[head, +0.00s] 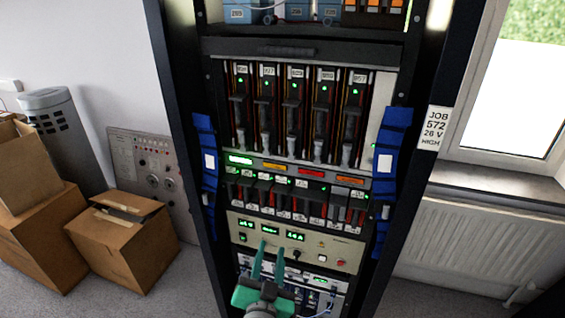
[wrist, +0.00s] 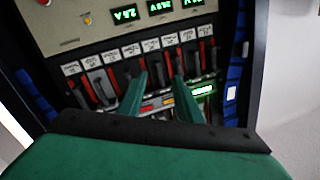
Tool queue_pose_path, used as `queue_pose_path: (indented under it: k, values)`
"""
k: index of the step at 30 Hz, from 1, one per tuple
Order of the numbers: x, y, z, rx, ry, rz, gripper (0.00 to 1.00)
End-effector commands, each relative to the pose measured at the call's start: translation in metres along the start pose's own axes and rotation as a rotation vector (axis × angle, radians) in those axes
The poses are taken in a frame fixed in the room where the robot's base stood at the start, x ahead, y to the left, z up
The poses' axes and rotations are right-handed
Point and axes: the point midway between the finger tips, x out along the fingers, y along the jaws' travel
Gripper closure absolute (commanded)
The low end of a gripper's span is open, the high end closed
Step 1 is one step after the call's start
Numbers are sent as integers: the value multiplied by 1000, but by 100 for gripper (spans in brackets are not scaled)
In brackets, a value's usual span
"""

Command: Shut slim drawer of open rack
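The open rack (head: 180,130) is a tall black frame filled with equipment. A slim dark drawer (head: 340,48) with a long handle bar spans the rack near the top, above the row of upright modules. Its front seems to stand forward of the modules, but how far out it is I cannot tell. My gripper (head: 268,250) is low in front of the rack, well below the drawer, before the beige power unit. In the wrist view its two green fingers (wrist: 161,78) are apart with nothing between them. The drawer is not recognisable in the wrist view.
The beige power unit (head: 340,250) has green displays. Blue straps (head: 398,135) hang on both rack sides. Cardboard boxes (head: 125,245) and a grey panel (head: 130,150) stand left. A radiator (head: 450,245) and window are right. Blue bins (head: 245,12) sit above the drawer.

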Motion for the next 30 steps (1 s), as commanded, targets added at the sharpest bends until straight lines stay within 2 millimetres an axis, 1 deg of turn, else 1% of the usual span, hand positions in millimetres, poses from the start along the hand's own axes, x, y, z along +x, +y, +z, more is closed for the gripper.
queue_pose_path:
  k: [1, 5, 6, 10, 14, 15, 19, 23, 24, 26, 27, 30]
  values:
    - [11, -12, -20, 31, 22, 2, 68]
    - [32, -33, -60, 114, 56, 23, 68]
    - [37, -40, -73, 141, 66, 29, 68]
    - [51, -61, -117, 238, 99, 49, 68]
    - [58, -82, -162, 344, 131, 67, 68]
    - [59, -88, -177, 378, 141, 73, 68]
    - [59, -108, -223, 496, 169, 86, 68]
    - [52, -126, -269, 624, 192, 96, 68]
    - [50, -131, -283, 664, 198, 99, 68]
    - [44, -139, -304, 727, 207, 104, 68]
    - [40, -144, -318, 770, 211, 104, 68]
    - [27, -154, -350, 879, 220, 107, 68]
